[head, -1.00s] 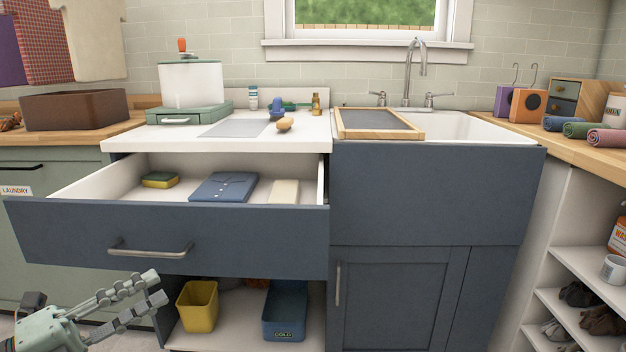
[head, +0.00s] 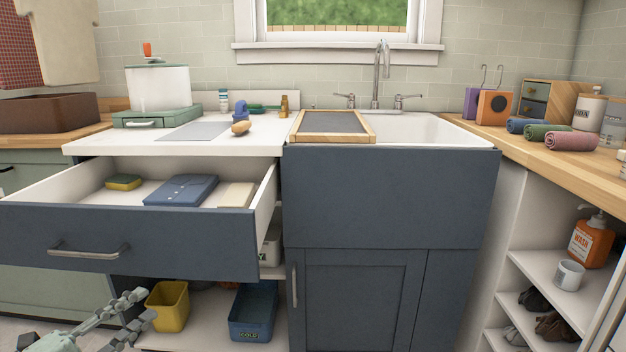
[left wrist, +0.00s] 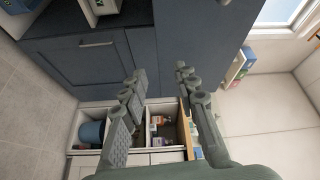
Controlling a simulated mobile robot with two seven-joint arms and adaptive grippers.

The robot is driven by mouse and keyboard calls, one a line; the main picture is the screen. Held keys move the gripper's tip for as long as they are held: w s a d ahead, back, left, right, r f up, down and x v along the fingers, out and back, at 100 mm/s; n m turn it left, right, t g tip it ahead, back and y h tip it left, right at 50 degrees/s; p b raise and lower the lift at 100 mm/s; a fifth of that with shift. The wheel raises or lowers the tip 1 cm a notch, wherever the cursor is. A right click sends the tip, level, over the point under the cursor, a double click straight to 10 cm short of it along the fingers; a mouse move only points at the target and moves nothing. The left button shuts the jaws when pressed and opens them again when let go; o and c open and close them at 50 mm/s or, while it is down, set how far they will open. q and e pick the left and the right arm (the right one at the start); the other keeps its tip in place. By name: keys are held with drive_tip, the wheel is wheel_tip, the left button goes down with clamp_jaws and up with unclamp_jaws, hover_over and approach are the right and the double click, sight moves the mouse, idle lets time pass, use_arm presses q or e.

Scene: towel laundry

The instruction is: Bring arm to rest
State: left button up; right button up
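My left gripper (head: 137,314) is at the lower left of the head view, low in front of the open drawer (head: 90,233) and beneath its handle. Its fingers are apart with nothing between them. In the left wrist view the two fingers of the left gripper (left wrist: 163,82) also stand apart and empty. Behind them are blue cabinet fronts (left wrist: 85,60) and an open shelf. My right gripper is not in either view.
Below are a yellow bin (head: 167,306) and a blue bin (head: 253,311). A sink (head: 440,130) is right of it. Rolled towels (head: 572,141) lie on the right counter.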

use_arm(q)
drive_tip(key=s+a+f+n+g+y+p, duration=0.1)
drive_tip(key=s+a+f+n+g+y, duration=0.15)
drive_tip(key=f+n+y, duration=0.45)
drive_tip(key=s+a+f+n+g+y+p, duration=0.1)
drive_tip(key=s+a+f+n+y, duration=0.15)
drive_tip(key=f+n, duration=0.45)
drive_tip(key=s+d+f+n+g+p, duration=0.1)
drive_tip(key=s+d+f+n+g, duration=0.2)
drive_tip(key=s+f, duration=0.4)
drive_tip(key=s+d+f+n+g+p, duration=0.1)
drive_tip(key=s+d+f+n+g, duration=0.2)
drive_tip(key=s+f+g, duration=0.3)
wheel_tip(320, 180, down, 2)
drive_tip(key=s+d, duration=0.1)
drive_tip(key=s, duration=0.1)
drive_tip(key=shift+s+d+f, duration=0.25)
drive_tip(key=shift+s+d, duration=0.1)
drive_tip(key=shift+d, duration=0.05)
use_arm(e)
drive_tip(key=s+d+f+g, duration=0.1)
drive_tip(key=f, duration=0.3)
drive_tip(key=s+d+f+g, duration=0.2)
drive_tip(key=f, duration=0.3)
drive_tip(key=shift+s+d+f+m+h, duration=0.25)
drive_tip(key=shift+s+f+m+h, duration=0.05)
use_arm(q)
drive_tip(key=shift+a+g+y, duration=0.1)
drive_tip(key=shift+g+y, duration=0.15)
